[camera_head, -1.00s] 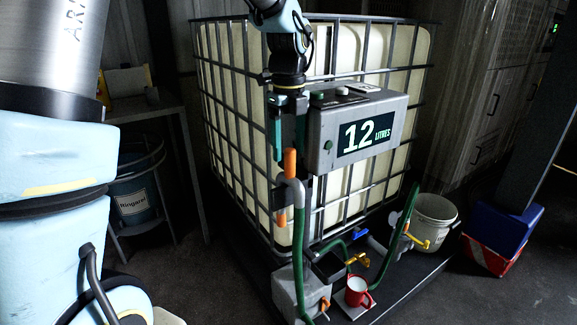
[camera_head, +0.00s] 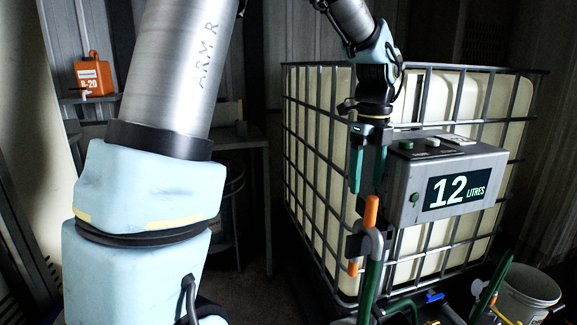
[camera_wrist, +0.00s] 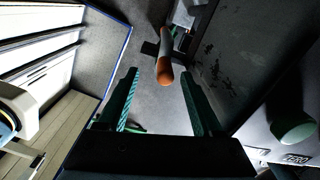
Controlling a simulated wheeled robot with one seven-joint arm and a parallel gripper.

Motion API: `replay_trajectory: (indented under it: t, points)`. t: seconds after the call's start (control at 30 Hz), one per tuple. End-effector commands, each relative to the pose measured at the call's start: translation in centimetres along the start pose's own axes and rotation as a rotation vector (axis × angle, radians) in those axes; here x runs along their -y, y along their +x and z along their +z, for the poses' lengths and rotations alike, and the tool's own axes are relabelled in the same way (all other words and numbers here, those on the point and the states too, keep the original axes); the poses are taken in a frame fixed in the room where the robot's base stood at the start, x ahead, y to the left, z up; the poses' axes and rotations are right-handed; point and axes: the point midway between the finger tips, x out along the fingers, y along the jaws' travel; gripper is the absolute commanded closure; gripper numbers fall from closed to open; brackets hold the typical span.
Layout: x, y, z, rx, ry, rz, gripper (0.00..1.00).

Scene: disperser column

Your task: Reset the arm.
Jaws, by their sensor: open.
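My gripper (camera_head: 367,170) hangs pointing down in front of the caged tank, just left of the grey display box. Its two green fingers are apart with nothing between them. The orange-ended nozzle handle (camera_head: 371,211) stands upright just below the fingertips, on a hooked grey holder with a green hose. In the wrist view my gripper (camera_wrist: 161,98) shows its open fingers, and the orange tip (camera_wrist: 165,75) lies ahead of them, apart from both.
The display box (camera_head: 450,190), reading 12 LITRES, is close on the gripper's right. The caged tank (camera_head: 325,150) stands behind. A white bucket (camera_head: 530,295) is at lower right. An orange B-20 canister (camera_head: 93,77) sits on a shelf at far left.

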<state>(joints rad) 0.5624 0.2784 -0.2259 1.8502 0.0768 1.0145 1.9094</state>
Motion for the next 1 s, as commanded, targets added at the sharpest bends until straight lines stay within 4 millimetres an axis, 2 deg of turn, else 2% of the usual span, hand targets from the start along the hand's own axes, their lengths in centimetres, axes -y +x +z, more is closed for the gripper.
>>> replay_trajectory:
  t: [0.17, 0.3, 0.4, 0.6, 0.7, 0.83, 1.0]
  points:
    - [-5.1, 2.1, 3.6, 0.009, -0.472, -0.017, 0.33]
    - [-10.6, 4.2, 6.2, 0.013, -0.978, -0.044, 0.33]
    - [-14.7, 5.6, 7.5, 0.010, -1.343, -0.067, 0.33]
    - [-22.5, 8.1, 8.2, -0.010, -2.042, -0.119, 0.33]
    - [-25.4, 9.0, 7.9, -0.024, -2.312, -0.142, 0.33]
    - [-27.6, 9.8, 7.4, -0.040, -2.536, -0.162, 0.33]
    - [-28.3, 10.0, 7.3, -0.048, -2.620, -0.172, 0.33]
